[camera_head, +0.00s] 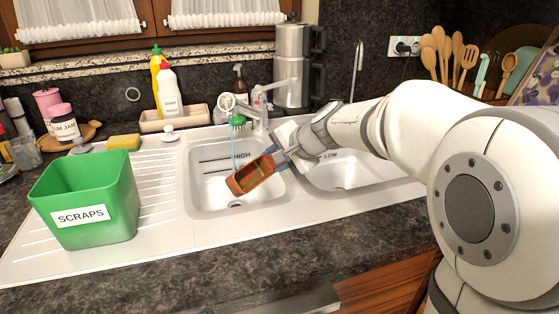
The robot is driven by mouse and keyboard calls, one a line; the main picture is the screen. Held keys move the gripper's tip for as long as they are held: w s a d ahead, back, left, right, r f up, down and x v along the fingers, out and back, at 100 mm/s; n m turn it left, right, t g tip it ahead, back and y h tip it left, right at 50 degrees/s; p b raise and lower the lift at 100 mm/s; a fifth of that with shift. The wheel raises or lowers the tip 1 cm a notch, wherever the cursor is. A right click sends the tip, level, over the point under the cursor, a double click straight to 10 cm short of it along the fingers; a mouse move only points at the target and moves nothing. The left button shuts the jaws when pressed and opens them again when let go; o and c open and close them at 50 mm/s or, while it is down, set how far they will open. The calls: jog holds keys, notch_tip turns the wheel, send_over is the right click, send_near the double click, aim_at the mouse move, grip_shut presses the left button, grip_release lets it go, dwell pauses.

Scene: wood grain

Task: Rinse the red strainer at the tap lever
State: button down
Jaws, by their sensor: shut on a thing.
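The red strainer (251,175) is a small orange-red, box-like piece, tilted over the left sink basin. My gripper (277,160) comes in from the right and is shut on its right end. The tap (266,103) stands behind the basins, with its pale lever near the top and its spout toward the left basin. A thin bluish stream of water (233,150) runs down from the spout side to the strainer. A green-topped brush or knob shows near the spout. Whether the water lands inside the strainer is too small to tell.
A green SCRAPS bin (87,198) stands on the drainboard at left. The left basin (205,190) is marked HIGH, the right basin (345,183) LOW. Bottles in a tray (174,122) and a steel urn (293,65) stand behind. My arm crosses the right basin.

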aim_at(255, 173)
jog(key=w+a+f+p, duration=0.2)
jog(key=w+a+p, duration=0.2)
jog(key=w+a, duration=0.5)
jog(key=shift+w+a+f, duration=0.25)
jog(key=shift+w+f, duration=0.15)
jog(key=shift+w, duration=0.15)
dwell(0.3)
jog(key=shift+d, duration=0.15)
dwell(0.4)
jog(key=shift+d+b, duration=0.45)
jog(key=s+b, duration=0.3)
jog(key=s, duration=0.5)
jog(key=shift+d, duration=0.3)
